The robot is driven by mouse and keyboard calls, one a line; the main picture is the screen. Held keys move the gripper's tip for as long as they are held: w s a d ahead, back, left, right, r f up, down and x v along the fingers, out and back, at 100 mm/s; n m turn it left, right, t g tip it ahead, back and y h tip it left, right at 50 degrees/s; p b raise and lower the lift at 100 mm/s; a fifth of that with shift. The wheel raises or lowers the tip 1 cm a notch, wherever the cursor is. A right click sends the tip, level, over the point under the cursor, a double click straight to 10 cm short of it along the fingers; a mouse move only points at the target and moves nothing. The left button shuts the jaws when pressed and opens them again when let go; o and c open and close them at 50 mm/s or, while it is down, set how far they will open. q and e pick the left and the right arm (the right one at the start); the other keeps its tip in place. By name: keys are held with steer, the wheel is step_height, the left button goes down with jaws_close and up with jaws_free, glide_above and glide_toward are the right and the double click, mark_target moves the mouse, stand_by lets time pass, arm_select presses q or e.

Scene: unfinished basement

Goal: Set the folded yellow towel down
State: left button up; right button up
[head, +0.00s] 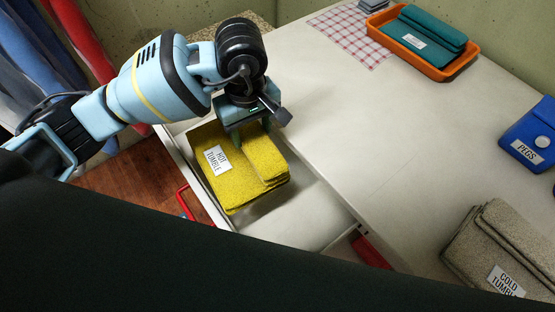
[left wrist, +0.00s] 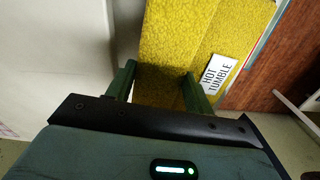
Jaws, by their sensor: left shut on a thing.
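The folded yellow towel (head: 240,165) has a white label reading "HOT TUMBLE". In the head view it is over or inside an open white drawer (head: 317,213) at the table's left side; I cannot tell whether it touches the drawer floor. My left gripper (head: 247,138) comes down on the towel's far edge and is shut on it. In the left wrist view the two green fingers (left wrist: 160,92) sit on either side of the yellow towel (left wrist: 185,45), with its label to the right. My right gripper is not in view.
On the white tabletop (head: 400,130) lie a checked cloth (head: 352,30), an orange tray (head: 447,68) with a folded teal towel (head: 425,35), a blue "PEGS" box (head: 530,135) and a beige "COLD TUMBLE" towel (head: 500,245). The drawer has a red handle (head: 184,203). The tabletop's middle is clear.

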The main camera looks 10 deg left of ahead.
arm_select(q)
steer(key=shift+d+f+n, duration=0.4)
steer(key=shift+d+n, duration=0.1)
steer(key=shift+n, duration=0.2)
steer(key=shift+f, duration=5)
steer(key=shift+f, duration=0.15)
steer(key=o, duration=1.1)
step_height(320, 180, up, 12)
steer(key=shift+r, duration=0.2)
